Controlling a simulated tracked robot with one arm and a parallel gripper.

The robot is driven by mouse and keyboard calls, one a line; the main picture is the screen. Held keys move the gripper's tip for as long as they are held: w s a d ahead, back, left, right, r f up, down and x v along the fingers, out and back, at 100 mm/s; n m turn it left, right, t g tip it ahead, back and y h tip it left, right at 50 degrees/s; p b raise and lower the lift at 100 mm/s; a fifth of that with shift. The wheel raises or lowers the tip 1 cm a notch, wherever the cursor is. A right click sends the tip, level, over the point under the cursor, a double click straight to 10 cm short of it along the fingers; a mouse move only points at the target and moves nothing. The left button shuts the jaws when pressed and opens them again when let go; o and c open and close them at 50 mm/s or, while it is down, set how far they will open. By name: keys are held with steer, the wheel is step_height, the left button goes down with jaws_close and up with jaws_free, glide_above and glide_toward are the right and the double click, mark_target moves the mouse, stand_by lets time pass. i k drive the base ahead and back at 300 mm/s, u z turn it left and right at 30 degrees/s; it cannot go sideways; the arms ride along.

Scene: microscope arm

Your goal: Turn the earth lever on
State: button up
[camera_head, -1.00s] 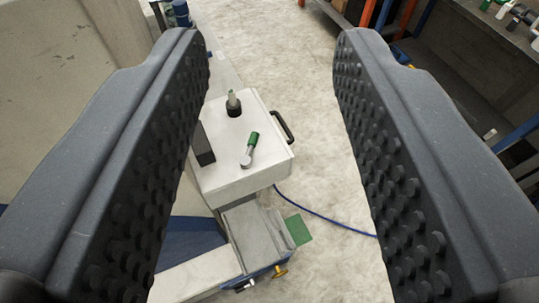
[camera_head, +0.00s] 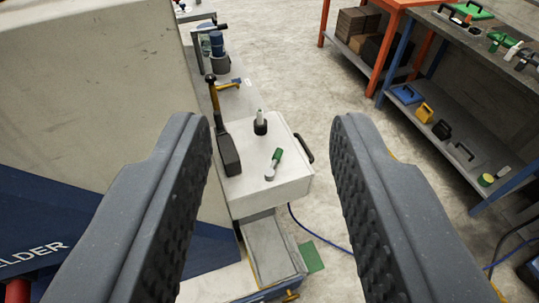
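A white box (camera_head: 290,192) stands in the middle of the view, beyond my fingers. On its top lies a small lever with a green grip (camera_head: 277,156) and a pale round pivot. A taller lever with a dark base (camera_head: 229,155) and a yellow and black handle (camera_head: 213,92) rises at the box's left side. A short dark knob with a pale top (camera_head: 261,122) stands behind the green lever. No label shows which one is the earth lever. My gripper (camera_head: 268,125) is open and empty, its two fingers wide apart on either side of the box in the picture.
A black side handle (camera_head: 304,148) sticks out from the box's right. A large pale panel (camera_head: 95,85) fills the left. A blue cable (camera_head: 318,236) runs over the floor. A workbench with tools (camera_head: 460,110) stands at right. The floor between is clear.

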mark_target(268, 173)
steer(key=i, duration=0.85)
steer(key=z, duration=0.05)
